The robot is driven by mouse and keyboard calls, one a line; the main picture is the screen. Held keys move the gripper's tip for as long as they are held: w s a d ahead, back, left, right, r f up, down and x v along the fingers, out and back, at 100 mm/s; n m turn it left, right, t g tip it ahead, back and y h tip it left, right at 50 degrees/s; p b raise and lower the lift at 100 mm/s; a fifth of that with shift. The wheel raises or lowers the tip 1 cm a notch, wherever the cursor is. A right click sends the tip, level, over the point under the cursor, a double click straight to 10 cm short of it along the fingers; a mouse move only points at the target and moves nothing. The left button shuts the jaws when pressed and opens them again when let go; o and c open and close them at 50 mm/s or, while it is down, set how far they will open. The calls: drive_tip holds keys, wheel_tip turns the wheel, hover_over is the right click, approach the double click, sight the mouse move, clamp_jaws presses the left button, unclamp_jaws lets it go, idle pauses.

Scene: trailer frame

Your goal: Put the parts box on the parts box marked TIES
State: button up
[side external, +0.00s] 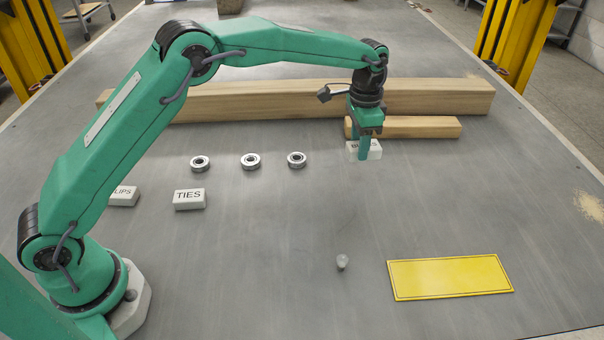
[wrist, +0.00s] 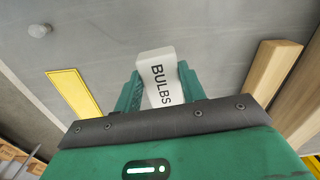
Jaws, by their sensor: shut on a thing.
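A white parts box (side external: 374,150) with dark lettering is between the fingers of my gripper (side external: 367,150), at the right, in front of the short wooden block. In the wrist view this box (wrist: 156,68) reads BULBS, and my gripper (wrist: 160,92) is shut on it, one green finger on each side. Whether the box touches the table is hard to tell. The white parts box marked TIES (side external: 189,199) lies on the table at the left, well away from my gripper, with nothing on top. It is not in the wrist view.
Another white box (side external: 124,196), its label partly hidden by my arm, lies left of TIES. Three metal rings (side external: 250,161) lie in a row behind. A long beam (side external: 250,101) and a short block (side external: 420,127) lie at the back.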

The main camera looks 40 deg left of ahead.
drive_tip(key=shift+s+a+r, duration=0.35)
drive_tip(key=shift+s+a, duration=0.05)
drive_tip(key=shift+a, duration=0.05)
drive_tip(key=s+a+r, duration=0.3)
drive_tip(key=s+a, duration=0.2)
drive_tip(key=s, duration=0.2)
drive_tip(key=s+a+r, duration=0.2)
drive_tip(key=s+a, duration=0.3)
drive_tip(key=s, duration=0.2)
drive_tip(key=s+a+f, duration=0.1)
drive_tip(key=s+a, duration=0.1)
drive_tip(key=s, duration=0.7)
drive_tip(key=s+a+f+m, duration=0.1)
drive_tip(key=s+a, duration=0.2)
drive_tip(key=s, duration=0.5)
drive_tip(key=shift+s+f, duration=0.25)
drive_tip(key=shift+s, duration=0.15)
drive_tip(key=shift+a, duration=0.2)
hover_over(184, 195)
wheel_tip(184, 195, down, 7)
drive_tip(key=shift+f, duration=2)
